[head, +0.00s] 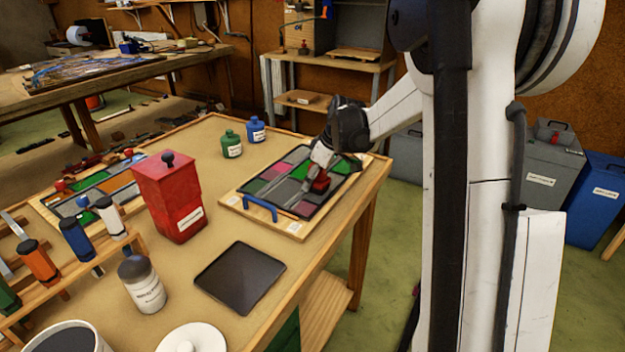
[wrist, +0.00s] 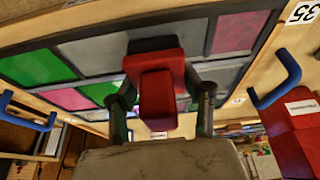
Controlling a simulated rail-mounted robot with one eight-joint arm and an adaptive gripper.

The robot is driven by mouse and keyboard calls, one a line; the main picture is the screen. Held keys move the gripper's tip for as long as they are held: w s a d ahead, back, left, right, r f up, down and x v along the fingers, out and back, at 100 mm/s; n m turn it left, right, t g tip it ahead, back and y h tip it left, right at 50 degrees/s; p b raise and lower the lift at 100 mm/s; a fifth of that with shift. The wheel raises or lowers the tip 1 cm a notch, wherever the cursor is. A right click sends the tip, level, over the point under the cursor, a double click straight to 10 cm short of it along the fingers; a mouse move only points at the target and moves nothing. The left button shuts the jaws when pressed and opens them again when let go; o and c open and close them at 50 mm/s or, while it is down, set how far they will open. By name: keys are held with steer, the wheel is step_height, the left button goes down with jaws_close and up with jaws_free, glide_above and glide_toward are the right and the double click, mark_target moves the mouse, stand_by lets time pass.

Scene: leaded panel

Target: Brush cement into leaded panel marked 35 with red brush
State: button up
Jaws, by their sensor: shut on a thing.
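The leaded panel (head: 297,178) lies flat in a wooden frame on the table, with pink, green, purple and grey panes. In the wrist view the panel (wrist: 95,55) fills the upper part, and a tag marked 35 (wrist: 303,12) sits at its right corner. My gripper (head: 318,168) is over the panel and shut on the red brush (head: 319,185). In the wrist view the red brush (wrist: 157,95) is between the two fingers of my gripper (wrist: 160,105). Its dark end is at the panel face; I cannot tell whether it touches.
A blue handle (head: 260,208) stands on the frame's near side. A red canister (head: 170,195), green and blue jars (head: 231,144), a dark tray (head: 240,277) and a rack of coloured-handled tools (head: 75,240) share the table.

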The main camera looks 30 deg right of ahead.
mark_target(324, 178)
steer(key=shift+s, duration=0.1)
steer(key=shift+s+d, duration=0.4)
steer(key=shift+s, duration=0.2)
steer(key=shift+s+d, duration=0.35)
steer(key=shift+s, duration=0.25)
steer(key=shift+r+p, duration=1.7)
steer(key=shift+r, duration=1.3)
